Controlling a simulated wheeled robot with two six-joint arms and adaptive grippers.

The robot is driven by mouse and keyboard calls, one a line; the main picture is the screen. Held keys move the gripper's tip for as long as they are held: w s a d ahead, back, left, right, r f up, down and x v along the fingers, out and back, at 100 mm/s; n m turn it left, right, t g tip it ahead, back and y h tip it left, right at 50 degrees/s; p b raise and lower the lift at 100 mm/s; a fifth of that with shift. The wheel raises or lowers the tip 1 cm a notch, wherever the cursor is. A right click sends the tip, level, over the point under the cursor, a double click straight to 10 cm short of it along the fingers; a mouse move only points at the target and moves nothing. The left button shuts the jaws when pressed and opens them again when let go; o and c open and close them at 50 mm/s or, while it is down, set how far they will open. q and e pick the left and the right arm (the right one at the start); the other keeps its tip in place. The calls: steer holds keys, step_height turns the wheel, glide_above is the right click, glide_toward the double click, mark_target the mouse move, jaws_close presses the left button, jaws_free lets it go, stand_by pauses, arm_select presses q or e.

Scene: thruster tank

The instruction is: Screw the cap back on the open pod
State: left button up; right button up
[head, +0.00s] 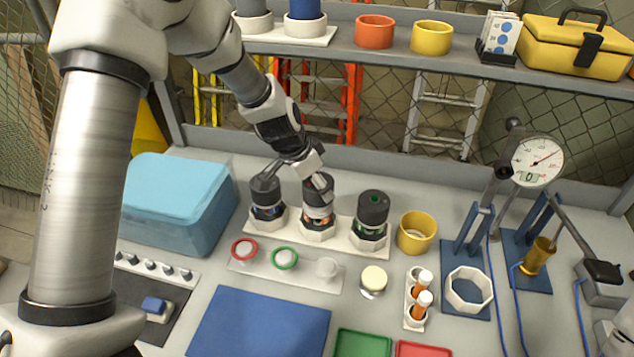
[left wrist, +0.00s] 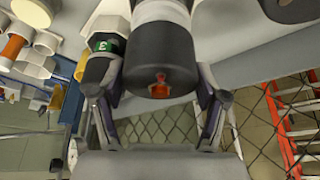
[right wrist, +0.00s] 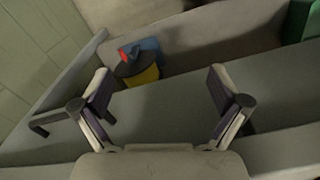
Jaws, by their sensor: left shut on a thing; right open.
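Three pods with black tops stand in white hexagonal seats on a white rack (head: 345,240): a blue-banded left pod (head: 268,210), an orange-marked middle pod (head: 316,216) and a green-marked right pod (head: 373,212). My left gripper (head: 314,178) is shut on the black top of the middle pod. In the left wrist view this top (left wrist: 160,72) shows an orange emblem between the fingers, and the green pod (left wrist: 104,46), marked 3, is beside it. I cannot tell whether the top is seated or which pod is open. My right gripper (right wrist: 160,105) is open and empty, away from the pods.
A plate (head: 305,277) with red, green and white round pieces lies in front of the rack. A blue case (head: 175,200) stands left.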

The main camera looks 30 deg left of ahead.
arm_select(q)
steer(key=shift+s+f+b, duration=0.45)
steer(key=shift+f+b, duration=0.35)
steer(key=shift+b, duration=0.45)
stand_by(0.3)
